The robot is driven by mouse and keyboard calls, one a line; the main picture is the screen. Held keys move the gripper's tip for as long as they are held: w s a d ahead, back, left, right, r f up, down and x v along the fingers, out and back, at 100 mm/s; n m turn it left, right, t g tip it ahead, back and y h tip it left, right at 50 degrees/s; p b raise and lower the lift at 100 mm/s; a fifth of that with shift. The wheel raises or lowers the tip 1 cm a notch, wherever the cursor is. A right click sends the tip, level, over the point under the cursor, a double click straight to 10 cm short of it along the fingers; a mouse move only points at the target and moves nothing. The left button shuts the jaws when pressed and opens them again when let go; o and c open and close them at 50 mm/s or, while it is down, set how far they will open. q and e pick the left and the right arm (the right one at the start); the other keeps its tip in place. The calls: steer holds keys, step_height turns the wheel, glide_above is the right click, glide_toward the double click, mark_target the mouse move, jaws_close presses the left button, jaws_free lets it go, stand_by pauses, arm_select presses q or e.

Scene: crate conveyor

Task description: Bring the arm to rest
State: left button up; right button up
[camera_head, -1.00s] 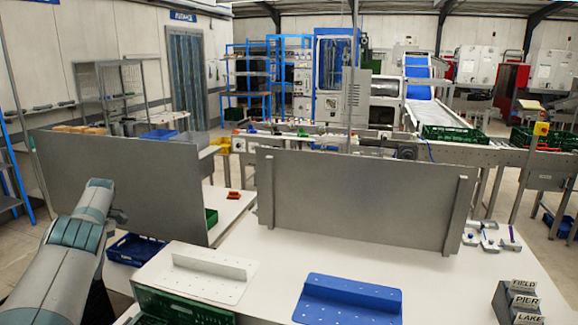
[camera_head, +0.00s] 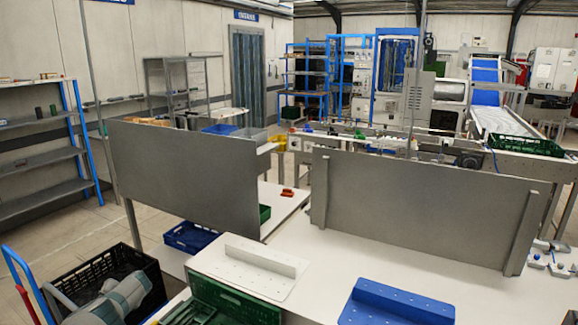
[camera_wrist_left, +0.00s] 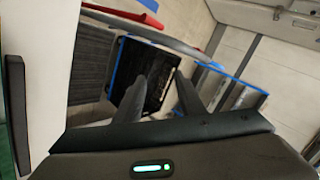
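My left arm (camera_head: 112,302) shows at the bottom left of the head view, low beside a black crate. Its gripper cannot be made out there. In the left wrist view my left gripper (camera_wrist_left: 160,76) has its two dark fingers apart, with nothing seen between them. Behind the fingers are a dark panel edged in blue (camera_wrist_left: 143,72) and pale floor, tilted in the picture. My right arm and right gripper are in neither view.
A black crate (camera_head: 78,268) and a blue-railed cart (camera_head: 22,275) stand near my left arm. The white table (camera_head: 330,262) carries a white plate (camera_head: 245,268), a blue plate (camera_head: 397,302) and a grey panel (camera_head: 420,210). A green crate (camera_head: 235,303) is at the front.

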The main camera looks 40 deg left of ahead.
arm_select(q)
steer(key=s+d+f+m+t, duration=0.3)
steer(key=s+f+m+t, duration=0.3)
steer(key=s+f+m, duration=0.8)
steer(key=s+d+f+h, duration=0.3)
steer(key=d+f, duration=0.9)
steer(key=d, duration=0.3)
steer(key=s+d+f+n+h, duration=0.1)
steer(key=s+d+f, duration=0.1)
steer(key=d+f, duration=0.5)
steer(key=s+d+f+g+h, duration=0.1)
steer(key=d+f, duration=0.2)
steer(key=d, duration=0.9)
steer(key=s+d+f+n+h, duration=0.15)
steer(key=d+f, duration=0.25)
steer(key=d, duration=0.5)
steer(key=s+d+f+h, duration=0.1)
steer(key=d+f+h, duration=0.15)
steer(key=d, duration=1.25)
steer(key=s+d+f+h, duration=0.1)
steer(key=d+f, duration=0.3)
steer(key=d, duration=1)
step_height(320, 180, down, 15)
steer(key=b, duration=1.6)
steer(key=shift+a+g, duration=0.15)
steer(key=shift+g, duration=0.15)
